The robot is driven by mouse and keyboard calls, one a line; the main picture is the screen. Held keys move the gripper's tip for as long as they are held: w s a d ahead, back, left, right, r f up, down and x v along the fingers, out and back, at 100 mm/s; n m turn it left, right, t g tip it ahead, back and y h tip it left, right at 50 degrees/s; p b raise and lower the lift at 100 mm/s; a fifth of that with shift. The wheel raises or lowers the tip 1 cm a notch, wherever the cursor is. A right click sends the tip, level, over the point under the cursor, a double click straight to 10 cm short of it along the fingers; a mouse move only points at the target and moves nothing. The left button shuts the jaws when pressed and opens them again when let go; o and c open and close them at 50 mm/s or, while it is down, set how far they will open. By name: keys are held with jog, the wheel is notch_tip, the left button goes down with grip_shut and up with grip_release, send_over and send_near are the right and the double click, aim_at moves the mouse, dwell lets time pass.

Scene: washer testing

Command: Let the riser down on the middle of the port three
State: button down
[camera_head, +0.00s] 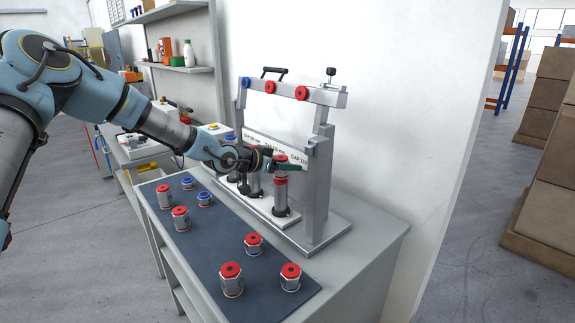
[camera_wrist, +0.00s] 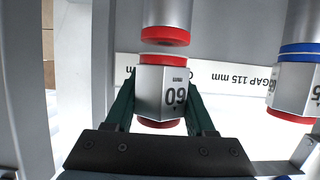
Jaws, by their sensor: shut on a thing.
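My gripper (camera_head: 281,166) is shut on a hexagonal metal riser marked 60 mm, with red ends (camera_wrist: 162,92); its red top (camera_head: 281,158) shows in the head view. The wrist view looks upside down. The riser is upright over port three, the rightmost post (camera_head: 281,195) of the rig. The post's red-ringed end (camera_wrist: 165,37) appears in line with the riser, with a thin gap between them. In the wrist view, the neighbouring blue-ringed post (camera_wrist: 300,48) carries another metal riser (camera_wrist: 291,92) with a red end. The green fingers press the held riser's sides.
The rig's grey upright (camera_head: 318,190) stands just right of port three, under a crossbar (camera_head: 312,95) with knobs. A dark mat (camera_head: 215,240) on the bench holds several red-topped risers (camera_head: 231,280) and blue-topped ones (camera_head: 205,199). Space in front of the rig is open.

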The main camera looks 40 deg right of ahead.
jog(key=shift+a, duration=0.1)
jog(key=shift+f+b, duration=0.35)
jog(key=shift+f, duration=0.15)
dwell(0.7)
jog(key=shift+c, duration=0.8)
grip_release()
jog(key=shift+a, duration=0.15)
jog(key=b+v, duration=0.2)
jog(key=v, duration=0.8)
jog(key=shift+a+r, duration=0.2)
